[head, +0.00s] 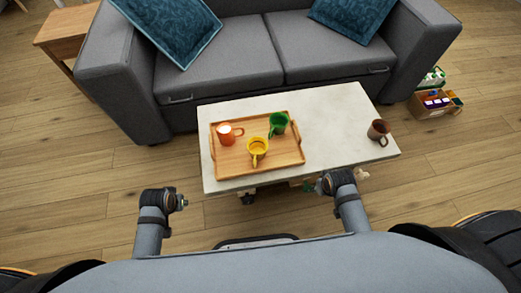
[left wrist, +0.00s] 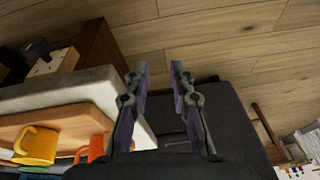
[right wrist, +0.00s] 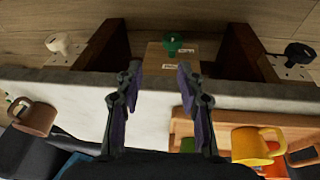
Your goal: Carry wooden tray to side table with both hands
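The wooden tray (head: 233,164) lies flat on the white coffee table, holding an orange mug (head: 227,133), a yellow mug (head: 257,148) and a green mug (head: 278,123). A wooden side table (head: 66,24) stands at the top left of the head view, beside the sofa. My left gripper (head: 181,201) is open and empty, in front of the table's left corner; its fingers stand apart in the left wrist view (left wrist: 160,68). My right gripper (head: 322,184) is open and empty at the table's front edge, right of the tray; its spread fingers show in the right wrist view (right wrist: 158,70).
The coffee table (head: 335,120) also bears a brown mug (head: 378,131) at its right end. A grey sofa (head: 230,65) stands behind it. A box of items (head: 435,104) sits on the floor at right. Objects stand under the table. Floor at left (head: 60,150) is clear.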

